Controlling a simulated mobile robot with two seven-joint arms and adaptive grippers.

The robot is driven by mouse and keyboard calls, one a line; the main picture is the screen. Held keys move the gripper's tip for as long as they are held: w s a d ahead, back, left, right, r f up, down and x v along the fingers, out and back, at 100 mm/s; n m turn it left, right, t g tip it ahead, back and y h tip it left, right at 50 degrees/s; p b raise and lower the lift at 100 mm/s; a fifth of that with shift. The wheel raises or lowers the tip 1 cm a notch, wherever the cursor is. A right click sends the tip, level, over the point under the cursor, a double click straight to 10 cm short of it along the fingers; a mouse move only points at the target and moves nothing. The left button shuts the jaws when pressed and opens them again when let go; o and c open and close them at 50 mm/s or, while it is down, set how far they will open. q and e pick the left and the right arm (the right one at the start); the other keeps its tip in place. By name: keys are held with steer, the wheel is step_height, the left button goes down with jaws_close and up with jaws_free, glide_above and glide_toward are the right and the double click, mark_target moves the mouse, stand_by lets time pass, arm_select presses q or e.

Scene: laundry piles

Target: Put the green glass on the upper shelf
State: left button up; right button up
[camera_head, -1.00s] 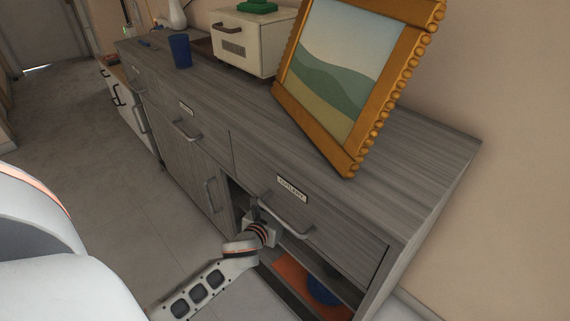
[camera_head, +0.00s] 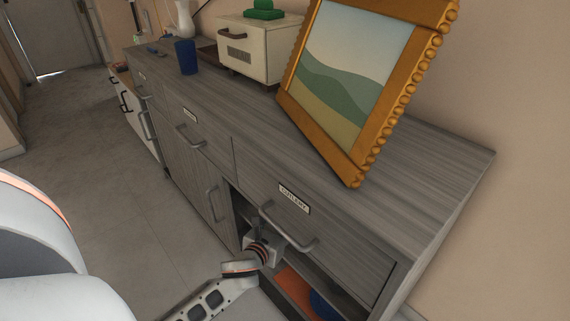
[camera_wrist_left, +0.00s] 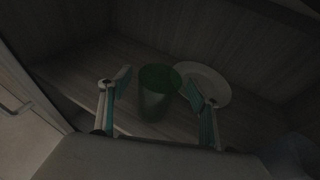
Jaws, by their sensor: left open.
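A green glass (camera_wrist_left: 158,98) stands upright on a wooden shelf board (camera_wrist_left: 133,55) inside the dark cabinet, in the left wrist view. My left gripper (camera_wrist_left: 158,85) is open, with one finger on each side of the glass. I cannot tell whether either finger touches it. In the head view my left arm reaches into the open compartment under the cutlery drawer, and its fingers are hidden there. The glass is hidden in the head view. Which shelf level this is cannot be told. My right gripper is in neither view.
A pale plate (camera_wrist_left: 212,84) lies just right of the glass. The cutlery drawer (camera_head: 310,238) with its handle sits right above my left wrist. Lower in the cabinet are an orange item (camera_head: 294,290) and a blue one (camera_head: 322,304). A framed picture (camera_head: 345,70) stands on top.

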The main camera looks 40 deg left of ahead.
arm_select(q)
steer(key=shift+r, duration=0.35)
steer(key=p+v, duration=0.2)
steer(key=v, duration=1)
steer(key=shift+p, duration=0.35)
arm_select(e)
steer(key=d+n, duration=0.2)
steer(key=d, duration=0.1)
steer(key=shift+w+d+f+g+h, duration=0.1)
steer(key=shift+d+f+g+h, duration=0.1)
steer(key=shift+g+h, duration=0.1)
arm_select(q)
steer(key=shift+f, duration=0.15)
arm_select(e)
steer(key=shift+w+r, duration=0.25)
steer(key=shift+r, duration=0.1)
